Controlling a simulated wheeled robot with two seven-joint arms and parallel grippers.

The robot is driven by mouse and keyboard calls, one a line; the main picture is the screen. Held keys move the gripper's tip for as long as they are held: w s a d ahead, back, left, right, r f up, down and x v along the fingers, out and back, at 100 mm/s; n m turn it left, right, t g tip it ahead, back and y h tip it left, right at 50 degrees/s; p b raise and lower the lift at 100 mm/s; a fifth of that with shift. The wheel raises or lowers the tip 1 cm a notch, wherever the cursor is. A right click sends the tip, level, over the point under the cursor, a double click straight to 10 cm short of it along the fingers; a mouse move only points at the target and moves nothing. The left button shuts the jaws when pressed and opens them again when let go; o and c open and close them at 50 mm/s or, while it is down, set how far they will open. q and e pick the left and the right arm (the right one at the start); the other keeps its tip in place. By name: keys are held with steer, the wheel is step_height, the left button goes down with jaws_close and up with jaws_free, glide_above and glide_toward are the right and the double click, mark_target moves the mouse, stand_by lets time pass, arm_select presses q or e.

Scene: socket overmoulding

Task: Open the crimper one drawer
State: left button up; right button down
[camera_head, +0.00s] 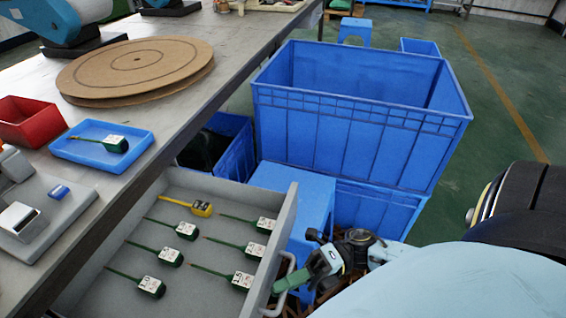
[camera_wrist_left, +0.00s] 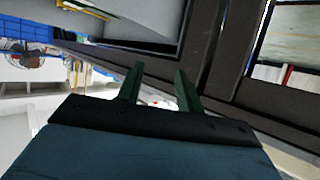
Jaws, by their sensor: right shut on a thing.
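A grey drawer (camera_head: 186,262) is pulled out from under the workbench in the head view. Several green-handled tools with white labels and one yellow-handled tool (camera_head: 188,205) lie in it. The drawer has a metal handle (camera_head: 284,283) on its front. My right gripper (camera_head: 284,284) is at this handle, with its green fingers shut on it. My left gripper (camera_wrist_left: 158,88) shows only in the left wrist view, its two green fingers apart with nothing visible between them. It is near a dark frame edge.
On the bench (camera_head: 215,90) are a brown round board (camera_head: 135,68), a red bin (camera_head: 30,120) and a blue tray (camera_head: 85,148).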

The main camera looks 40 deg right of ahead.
steer(key=c, duration=1.8)
jaws_free()
steer(key=shift+o, duration=0.2)
steer(key=shift+d, duration=0.15)
